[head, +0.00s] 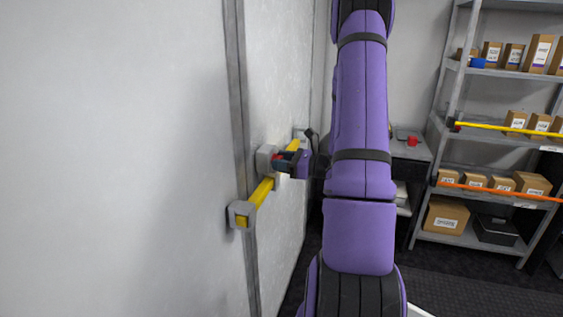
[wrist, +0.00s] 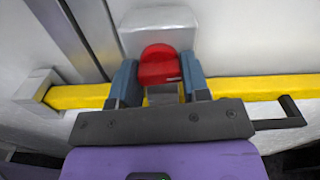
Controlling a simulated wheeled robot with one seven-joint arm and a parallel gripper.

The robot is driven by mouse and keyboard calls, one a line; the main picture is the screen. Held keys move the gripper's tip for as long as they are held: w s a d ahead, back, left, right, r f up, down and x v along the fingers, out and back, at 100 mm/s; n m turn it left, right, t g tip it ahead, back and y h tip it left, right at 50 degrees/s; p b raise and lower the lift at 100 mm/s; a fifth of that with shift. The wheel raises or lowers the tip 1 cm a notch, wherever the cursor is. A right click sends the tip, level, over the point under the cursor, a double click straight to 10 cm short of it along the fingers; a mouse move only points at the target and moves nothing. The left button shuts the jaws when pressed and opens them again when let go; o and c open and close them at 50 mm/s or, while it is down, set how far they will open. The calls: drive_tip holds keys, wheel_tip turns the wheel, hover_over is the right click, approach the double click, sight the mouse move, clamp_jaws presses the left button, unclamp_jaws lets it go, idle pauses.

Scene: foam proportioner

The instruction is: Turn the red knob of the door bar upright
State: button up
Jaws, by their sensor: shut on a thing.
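The red knob (wrist: 160,66) sits in front of a light grey housing (wrist: 160,28) at the middle of the yellow door bar (wrist: 245,88). In the wrist view my gripper (wrist: 159,78) has one blue-grey finger on each side of the knob and is shut on it. In the head view the bar (head: 263,192) runs across the white door, and my gripper (head: 284,160) is at the housing (head: 266,157). There the fingers and wrist mostly hide the knob. I cannot tell the knob's exact turn angle.
A grey bracket (head: 241,214) holds the bar's near end and stands out from the white wall (head: 120,160). A black bar handle (wrist: 285,117) shows at the wrist view's right. Shelves with boxes (head: 500,182) stand at the right. Dark floor (head: 470,285) is open in front of them.

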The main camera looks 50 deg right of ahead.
drive_tip(key=shift+n, duration=8.2)
drive_tip(key=o, duration=0.9)
drive_tip(key=v, duration=1.1)
drive_tip(key=shift+a, duration=0.1)
